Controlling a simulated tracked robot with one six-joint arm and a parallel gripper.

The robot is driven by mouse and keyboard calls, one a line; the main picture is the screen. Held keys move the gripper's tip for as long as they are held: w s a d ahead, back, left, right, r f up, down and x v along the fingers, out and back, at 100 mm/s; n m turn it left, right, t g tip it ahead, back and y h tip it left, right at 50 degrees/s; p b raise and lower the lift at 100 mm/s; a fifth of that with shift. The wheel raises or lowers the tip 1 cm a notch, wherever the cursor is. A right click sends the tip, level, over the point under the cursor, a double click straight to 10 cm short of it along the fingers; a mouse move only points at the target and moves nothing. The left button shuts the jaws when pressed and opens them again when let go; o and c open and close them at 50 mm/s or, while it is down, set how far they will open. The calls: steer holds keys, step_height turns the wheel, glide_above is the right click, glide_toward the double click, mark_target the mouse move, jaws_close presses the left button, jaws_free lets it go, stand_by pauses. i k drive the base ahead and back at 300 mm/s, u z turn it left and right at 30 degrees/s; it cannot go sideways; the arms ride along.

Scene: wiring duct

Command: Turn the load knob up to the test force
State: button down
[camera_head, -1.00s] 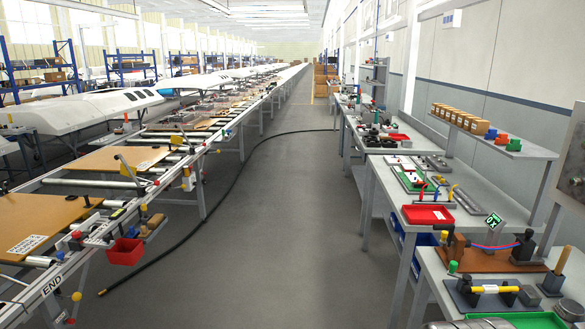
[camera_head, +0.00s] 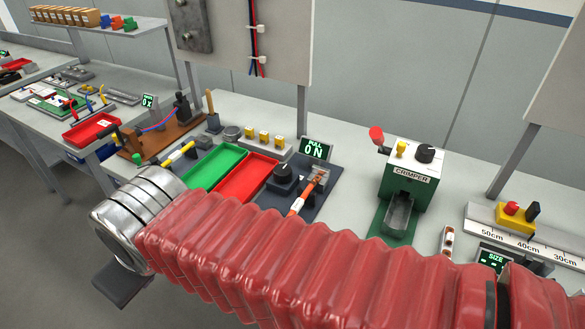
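A black round knob (camera_head: 284,172) sits on a dark plate of the pull tester on the bench. I take it for the load knob. Behind it a small display (camera_head: 316,150) reads "PULL 0N". An orange-and-white piece (camera_head: 304,198) lies on the same plate to the right of the knob, partly behind my red arm. My arm crosses the foreground and ends at the left in metal rings. A dark flat part of my gripper (camera_head: 122,284) shows below them. Its fingers cannot be made out. It is well left of the knob and apart from it.
Green (camera_head: 214,166) and red (camera_head: 247,177) trays lie left of the plate. A green crimper (camera_head: 410,182) with its own black knob stands to the right. A ruler (camera_head: 530,240) with a yellow button box is farther right. A panel with cables (camera_head: 255,40) rises behind.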

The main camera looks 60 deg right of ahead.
mark_target(283, 173)
steer(key=z, duration=1.35)
steer(key=i, duration=0.3)
steer(key=z, duration=0.4)
steer(key=k, duration=0.55)
